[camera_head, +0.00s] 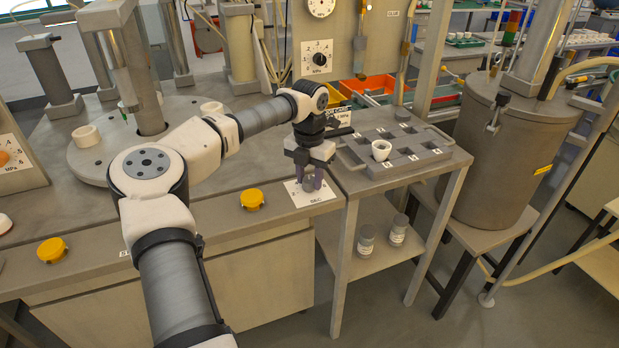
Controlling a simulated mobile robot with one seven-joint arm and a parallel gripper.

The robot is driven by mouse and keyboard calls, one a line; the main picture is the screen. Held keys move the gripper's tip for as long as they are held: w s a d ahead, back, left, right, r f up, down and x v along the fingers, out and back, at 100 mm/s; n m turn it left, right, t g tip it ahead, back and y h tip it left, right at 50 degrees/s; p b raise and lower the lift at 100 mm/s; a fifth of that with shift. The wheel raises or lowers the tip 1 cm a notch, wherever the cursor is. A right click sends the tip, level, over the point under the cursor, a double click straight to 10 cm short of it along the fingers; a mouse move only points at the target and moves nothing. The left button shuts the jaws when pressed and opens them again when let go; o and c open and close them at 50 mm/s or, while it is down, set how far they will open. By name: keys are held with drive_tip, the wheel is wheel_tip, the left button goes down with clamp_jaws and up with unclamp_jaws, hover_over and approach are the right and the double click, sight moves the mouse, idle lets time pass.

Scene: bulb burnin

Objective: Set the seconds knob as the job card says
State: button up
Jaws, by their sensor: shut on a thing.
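The seconds knob (311,184) is a small greyish knob on a white plate (322,197) marked "SEC", on the front right of the bench top. My gripper (312,180) points down over it, its dark fingers shut around the knob. The fingers hide much of the knob, so I cannot tell which mark it points at. A "2" shows at the plate's left side.
A yellow button (252,200) sits left of the plate, another (51,249) farther left. An MPa dial (318,58) is on the panel behind. A large cylinder (515,150) stands far right.

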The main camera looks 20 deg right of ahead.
sight(310, 180)
drive_tip(key=n, duration=0.4)
drive_tip(key=shift+n+b, duration=0.4)
drive_tip(key=n, duration=0.4)
drive_tip(key=shift+n+b, duration=0.3)
drive_tip(key=shift+b, duration=0.05)
drive_tip(key=o, duration=1)
drive_tip(key=shift+r, duration=0.15)
wheel_tip(310, 180, up, 14)
drive_tip(key=shift+f+b, duration=0.2)
drive_tip(key=shift+b, duration=0.35)
